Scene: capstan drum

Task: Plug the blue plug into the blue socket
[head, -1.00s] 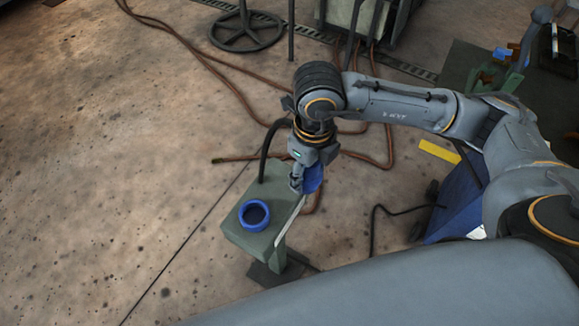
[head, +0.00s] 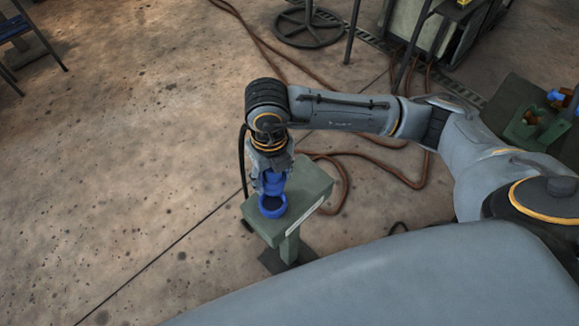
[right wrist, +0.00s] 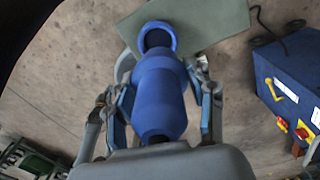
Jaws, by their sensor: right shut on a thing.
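The blue plug (head: 272,184) is in my right gripper (head: 270,178), which is shut on it with a finger on each side. In the right wrist view the plug (right wrist: 160,90) points up the picture toward the socket. The blue socket (head: 273,212) is a ring with a dark opening on top of the grey-green stand (head: 310,187). The plug is over the socket's far side in the head view. The socket (right wrist: 158,27) shows just past the plug's tip, its opening partly visible. I cannot tell whether they touch. My left gripper is not in view.
A dark cable (head: 241,165) hangs beside the gripper. Reddish hoses (head: 343,165) lie on the floor behind the stand. A blue box (right wrist: 290,80) with coloured switches stands at the right in the right wrist view. The floor left of the stand is clear.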

